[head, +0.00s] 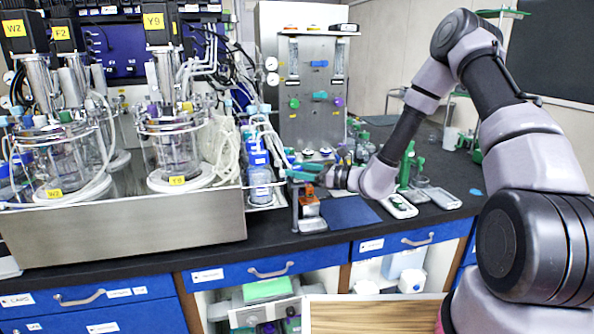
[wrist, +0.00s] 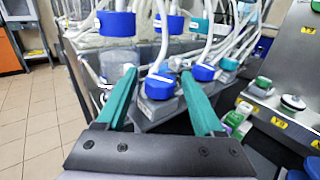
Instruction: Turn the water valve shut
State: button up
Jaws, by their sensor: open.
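My gripper (head: 303,174) is at the bench beside the tubing and bottles, left of the blue mat. Its teal fingers also show in the wrist view (wrist: 159,73), spread apart with nothing held between them. No handle is plainly marked as the water valve. A steel panel (head: 312,75) behind the gripper carries a green knob (head: 294,103), a blue handle (head: 320,96) and a purple knob (head: 337,101).
Blue-capped bottles with white tubes (wrist: 117,23) stand ahead of the fingers. Glass bioreactor vessels (head: 170,145) stand in a steel tray (head: 130,228) at left. A small orange-topped device (head: 309,205) is just below the gripper. A blue mat (head: 350,211) lies bare to the right.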

jog(key=shift+a, duration=0.1)
grip_shut()
jog(key=shift+m+t, duration=0.3)
jog(key=shift+t, duration=0.1)
jog(key=shift+s+m+t+h, duration=0.1)
jog(key=shift+m+t+h, duration=0.75)
jog(key=shift+t, duration=0.35)
jog(key=shift+m+t+h, duration=1.75)
jog(key=shift+t, duration=0.25)
grip_release()
